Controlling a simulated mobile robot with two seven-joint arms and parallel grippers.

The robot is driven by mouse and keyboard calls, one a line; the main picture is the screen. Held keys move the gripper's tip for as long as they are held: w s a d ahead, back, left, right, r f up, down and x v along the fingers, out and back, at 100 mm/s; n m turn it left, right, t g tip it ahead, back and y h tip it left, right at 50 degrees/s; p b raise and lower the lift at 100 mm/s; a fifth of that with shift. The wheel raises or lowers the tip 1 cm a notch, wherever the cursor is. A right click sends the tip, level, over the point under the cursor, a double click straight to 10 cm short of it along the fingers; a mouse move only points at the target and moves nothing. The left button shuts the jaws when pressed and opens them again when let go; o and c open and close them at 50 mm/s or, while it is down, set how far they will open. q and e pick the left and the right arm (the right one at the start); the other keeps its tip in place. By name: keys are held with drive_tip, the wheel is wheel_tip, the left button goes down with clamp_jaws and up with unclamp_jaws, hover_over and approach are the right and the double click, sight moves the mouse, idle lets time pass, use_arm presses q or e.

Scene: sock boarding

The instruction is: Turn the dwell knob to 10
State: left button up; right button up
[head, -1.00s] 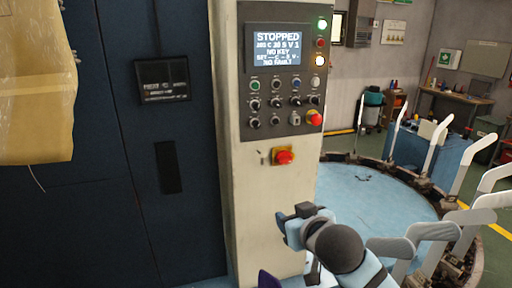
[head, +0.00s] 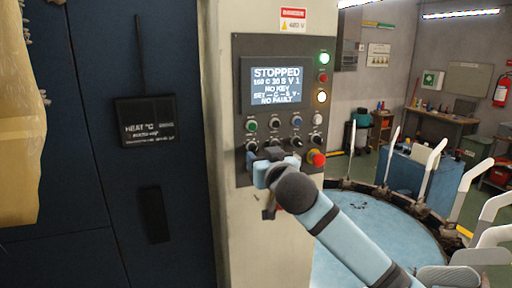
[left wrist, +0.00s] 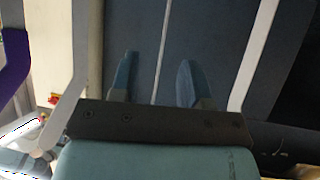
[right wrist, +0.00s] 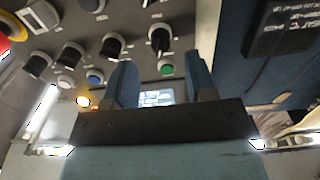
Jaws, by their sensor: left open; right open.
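The control panel (head: 244,100) stands on a pale column. Its screen (head: 277,83) reads STOPPED, with a line like "160 C 30 S V 1", NO KEY and NO FAULT. Several black knobs sit below the screen; their labels are too small to tell which is dwell. My right gripper (head: 268,165) is at the panel's lower left, hiding the lowest controls. In the right wrist view my right gripper (right wrist: 161,78) is open and empty, with a black knob (right wrist: 160,38) beyond its fingertips. My left gripper (left wrist: 157,72) is open and empty before a dark surface.
A red emergency button (head: 317,160) is just right of my right gripper. A green button (right wrist: 166,69) shows between its fingers. Dark cabinet doors (head: 90,205) stand left. A round blue table (head: 400,232) with upright white forms is at right.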

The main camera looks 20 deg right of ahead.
sight(256, 151)
drive_tip(key=w+p, duration=0.1)
drive_tip(key=w, duration=0.2)
drive_tip(key=shift+w+d+r, duration=0.1)
drive_tip(key=shift+w+r, duration=0.05)
drive_tip(key=shift+w, duration=0.7)
drive_tip(key=shift+s, duration=0.1)
drive_tip(key=c, duration=0.9)
